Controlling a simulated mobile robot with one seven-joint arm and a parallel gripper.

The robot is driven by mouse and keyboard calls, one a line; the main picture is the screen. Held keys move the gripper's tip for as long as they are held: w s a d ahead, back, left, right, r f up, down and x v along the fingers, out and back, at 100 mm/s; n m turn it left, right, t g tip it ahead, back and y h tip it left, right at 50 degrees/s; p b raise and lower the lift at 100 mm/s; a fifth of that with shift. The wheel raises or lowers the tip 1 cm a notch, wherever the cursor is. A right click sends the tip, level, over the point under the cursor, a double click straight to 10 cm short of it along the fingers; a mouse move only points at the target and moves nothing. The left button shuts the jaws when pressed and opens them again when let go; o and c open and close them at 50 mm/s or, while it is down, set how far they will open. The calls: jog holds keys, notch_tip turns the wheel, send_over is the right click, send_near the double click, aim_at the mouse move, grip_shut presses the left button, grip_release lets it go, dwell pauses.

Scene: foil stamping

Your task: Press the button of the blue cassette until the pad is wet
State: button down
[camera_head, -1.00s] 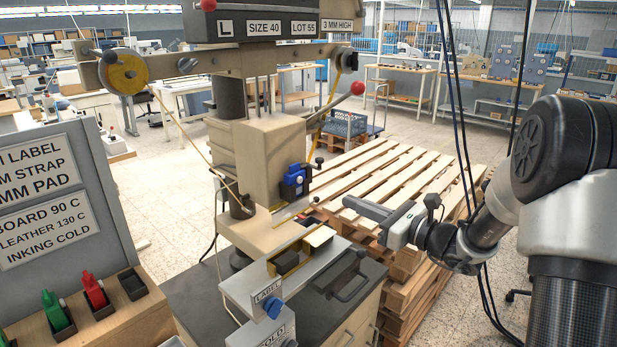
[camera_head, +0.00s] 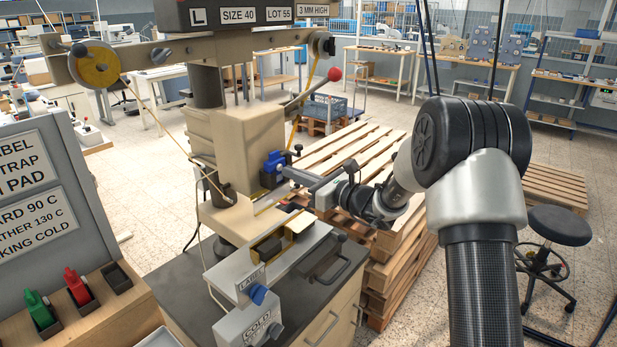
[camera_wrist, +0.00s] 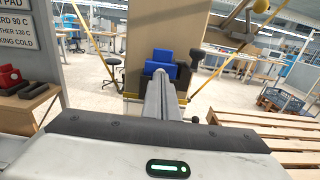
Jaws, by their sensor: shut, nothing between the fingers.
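The blue cassette (camera_head: 273,161) is seated on the right side of the beige press head, above the press bed. In the wrist view the blue cassette (camera_wrist: 160,66) is straight ahead, just past the fingertips. My gripper (camera_head: 284,171) is shut and empty, its fingers pointing left at the cassette. In the wrist view my gripper (camera_wrist: 161,74) overlaps the cassette's lower front. I cannot tell whether the fingertips touch it. The cassette's button and the pad cannot be made out.
The press body (camera_head: 235,140) stands on a dark-topped cabinet. A red-knobbed lever (camera_head: 334,74) sticks out above my arm. Wooden pallets (camera_head: 345,160) are stacked behind my gripper. A grey sign board (camera_head: 50,200) and a wooden rack with green (camera_head: 39,308) and red (camera_head: 76,287) cassettes stand at the left.

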aim_at(280, 167)
jog(key=shift+w+a, duration=0.35)
jog(key=shift+a, duration=0.1)
jog(key=shift+w+a+r+b, duration=0.2)
jog(key=shift+w+a+b, duration=0.25)
jog(key=shift+a+b, duration=0.25)
